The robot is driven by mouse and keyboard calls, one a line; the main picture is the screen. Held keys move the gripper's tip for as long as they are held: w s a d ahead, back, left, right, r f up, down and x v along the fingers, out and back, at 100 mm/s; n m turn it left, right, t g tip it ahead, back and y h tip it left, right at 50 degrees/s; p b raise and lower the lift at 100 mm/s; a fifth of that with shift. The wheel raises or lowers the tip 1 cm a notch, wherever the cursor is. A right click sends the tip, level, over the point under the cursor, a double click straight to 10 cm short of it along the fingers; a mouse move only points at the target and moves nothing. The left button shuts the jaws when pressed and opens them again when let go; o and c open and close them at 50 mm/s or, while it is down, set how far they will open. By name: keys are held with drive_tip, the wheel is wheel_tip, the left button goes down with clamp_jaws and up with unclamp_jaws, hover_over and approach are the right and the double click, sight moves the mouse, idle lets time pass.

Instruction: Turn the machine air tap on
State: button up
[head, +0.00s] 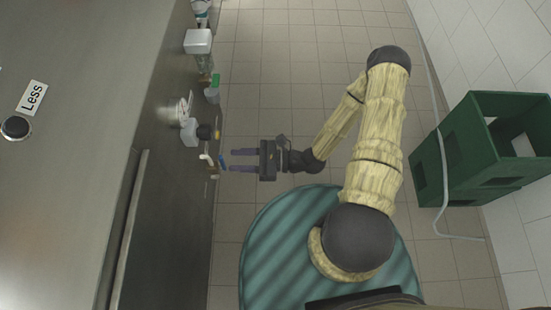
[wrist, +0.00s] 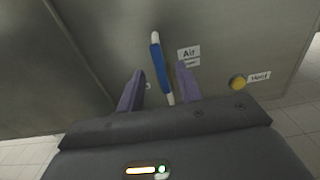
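The air tap (wrist: 158,68) is a blue lever with white ends on the metal machine panel, beside a label reading "Air" (wrist: 189,53). In the wrist view it stands nearly upright, tilted a little. In the head view my gripper (head: 230,161) points left at the panel.
A yellow knob (wrist: 238,83) with a label sits right of the tap. Other fittings, including a white box (head: 198,41) and a gauge (head: 181,109), stick out along the panel. Green crates (head: 440,150) stand at the right wall.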

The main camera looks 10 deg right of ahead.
drive_tip(key=s+d, duration=0.1)
drive_tip(key=d, duration=0.9)
drive_tip(key=shift+s+d, duration=0.15)
drive_tip(key=shift+s, duration=0.1)
drive_tip(key=shift+w, duration=0.1)
